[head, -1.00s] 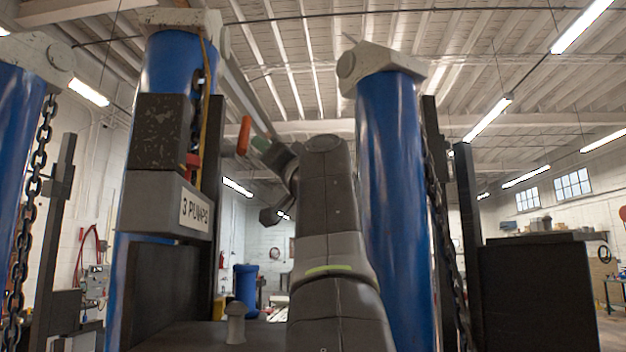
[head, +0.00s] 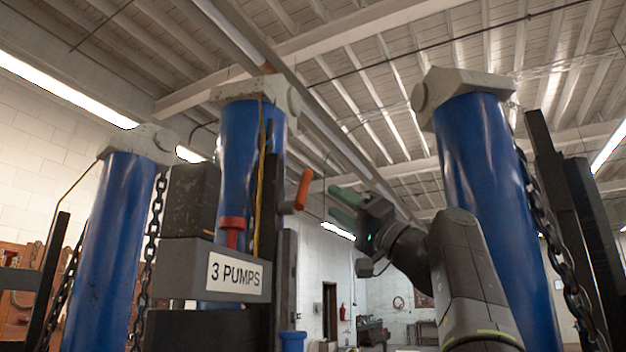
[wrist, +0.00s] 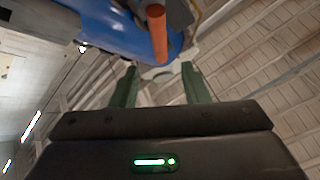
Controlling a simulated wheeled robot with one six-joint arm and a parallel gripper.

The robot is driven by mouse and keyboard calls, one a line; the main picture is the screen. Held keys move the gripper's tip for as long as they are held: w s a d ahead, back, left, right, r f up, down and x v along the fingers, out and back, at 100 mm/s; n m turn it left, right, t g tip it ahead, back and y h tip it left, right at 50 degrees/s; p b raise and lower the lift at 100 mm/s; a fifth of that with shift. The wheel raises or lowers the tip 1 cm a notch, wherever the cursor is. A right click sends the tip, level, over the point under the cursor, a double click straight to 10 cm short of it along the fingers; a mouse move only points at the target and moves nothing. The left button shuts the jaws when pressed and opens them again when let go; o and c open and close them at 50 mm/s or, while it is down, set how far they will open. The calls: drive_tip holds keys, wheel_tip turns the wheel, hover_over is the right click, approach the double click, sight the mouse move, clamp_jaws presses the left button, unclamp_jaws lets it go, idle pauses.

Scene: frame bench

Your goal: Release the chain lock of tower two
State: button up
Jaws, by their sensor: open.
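An orange-red handle (head: 304,189) stands slightly tilted on the dark upright beside the middle blue tower (head: 237,150). My gripper (head: 336,204), with green fingers, is open and empty, just right of the handle. A gap shows between them in the head view; their distance in depth is unclear. A chain (head: 147,255) hangs beside the left blue tower (head: 112,240), another (head: 562,260) beside the right blue tower (head: 490,200). No tower number is readable.
A grey box labelled "3 PUMPS" (head: 237,273) sits in front of the middle tower, with a red knob-like part (head: 232,228) above it. Dark uprights (head: 590,230) stand beside the right tower.

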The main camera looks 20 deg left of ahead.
drive_tip(key=p+x, duration=0.4)
drive_tip(key=x, duration=0.4)
drive_tip(key=shift+a, duration=0.2)
drive_tip(key=shift+r, duration=0.1)
drive_tip(key=shift+c, duration=0.3)
clamp_jaws()
